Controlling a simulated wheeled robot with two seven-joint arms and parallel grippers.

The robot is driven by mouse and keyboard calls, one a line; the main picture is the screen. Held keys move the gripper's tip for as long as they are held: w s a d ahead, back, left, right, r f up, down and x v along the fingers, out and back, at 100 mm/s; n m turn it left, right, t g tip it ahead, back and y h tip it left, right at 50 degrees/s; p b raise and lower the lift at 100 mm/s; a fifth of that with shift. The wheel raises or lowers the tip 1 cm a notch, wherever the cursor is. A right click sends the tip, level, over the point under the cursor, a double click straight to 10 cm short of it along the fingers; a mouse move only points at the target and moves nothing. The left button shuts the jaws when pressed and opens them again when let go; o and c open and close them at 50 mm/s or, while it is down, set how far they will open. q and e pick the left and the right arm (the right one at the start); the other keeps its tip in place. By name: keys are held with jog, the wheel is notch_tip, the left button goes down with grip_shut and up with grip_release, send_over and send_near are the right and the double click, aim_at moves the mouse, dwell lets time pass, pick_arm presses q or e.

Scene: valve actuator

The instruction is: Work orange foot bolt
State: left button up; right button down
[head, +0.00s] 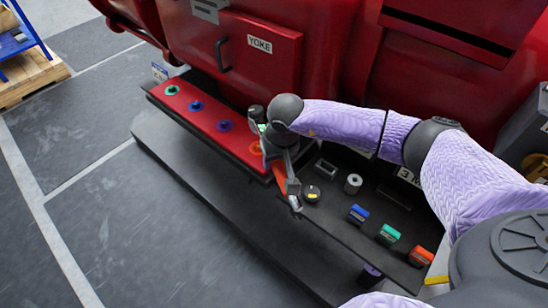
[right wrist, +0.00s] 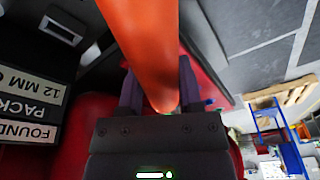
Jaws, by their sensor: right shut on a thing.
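The orange foot bolt (head: 255,149) shows as an orange ring on the red foot rail (head: 235,143), partly hidden by my right gripper. My right gripper (head: 283,160) is just right of it. It is shut on an orange-handled tool (head: 279,176), whose grey end (head: 295,203) points down and toward the front, away from the bolt. In the right wrist view the orange handle (right wrist: 150,50) passes between the two dark fingers (right wrist: 160,90) and fills the upper middle. My left gripper is not in view.
A dark shelf (head: 335,225) on the right holds a grey nut (head: 353,184), a black knob (head: 311,194) and blue, green and orange blocks. The red YOKE housing (head: 260,60) rises behind.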

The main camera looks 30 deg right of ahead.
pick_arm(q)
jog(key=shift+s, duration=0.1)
pick_arm(e)
jog(key=shift+f, duration=0.25)
pick_arm(q)
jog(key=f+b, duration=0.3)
jog(key=b, duration=0.1)
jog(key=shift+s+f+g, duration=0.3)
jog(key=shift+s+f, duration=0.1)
pick_arm(e)
jog(key=x, duration=0.2)
jog(key=s+x, duration=0.1)
jog(key=x, duration=0.1)
jog(key=shift+f, duration=0.25)
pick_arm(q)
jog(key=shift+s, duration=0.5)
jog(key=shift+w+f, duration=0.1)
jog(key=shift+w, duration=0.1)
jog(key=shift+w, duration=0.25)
pick_arm(e)
jog(key=shift+f, duration=0.1)
